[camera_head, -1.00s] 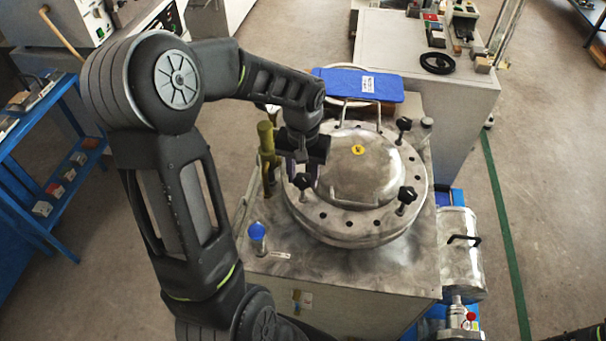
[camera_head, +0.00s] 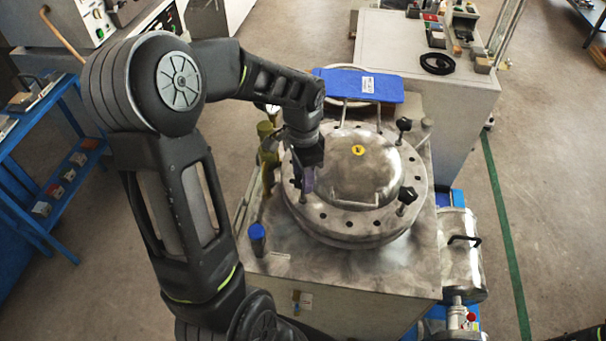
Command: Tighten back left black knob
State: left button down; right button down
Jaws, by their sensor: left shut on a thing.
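A round steel lid (camera_head: 352,222) with bolt holes sits on a metal-topped cabinet (camera_head: 300,265). Black star knobs stand on its rim at the back right (camera_head: 404,125) and front right (camera_head: 407,195). My left gripper (camera_head: 309,186) points down at the left side of the lid rim and is shut on a black knob there. The fingers and wrist hide nearly all of that knob. I cannot clearly tell whether it is the back or front left one.
An olive valve (camera_head: 267,150) stands close left of my gripper, and a blue-capped fitting (camera_head: 257,232) in front of it. A blue pad (camera_head: 358,84) lies behind the lid. A steel cylinder (camera_head: 457,255) is at right. The lid's middle is clear.

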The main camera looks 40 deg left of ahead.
pick_arm(q)
jog(key=m, duration=0.6)
jog(key=shift+m, duration=0.3)
dwell(0.4)
jog(key=c, duration=0.9)
grip_release()
jog(key=shift+o, duration=0.2)
notch_tip(320, 180, up, 8)
jog(key=shift+f, duration=0.1)
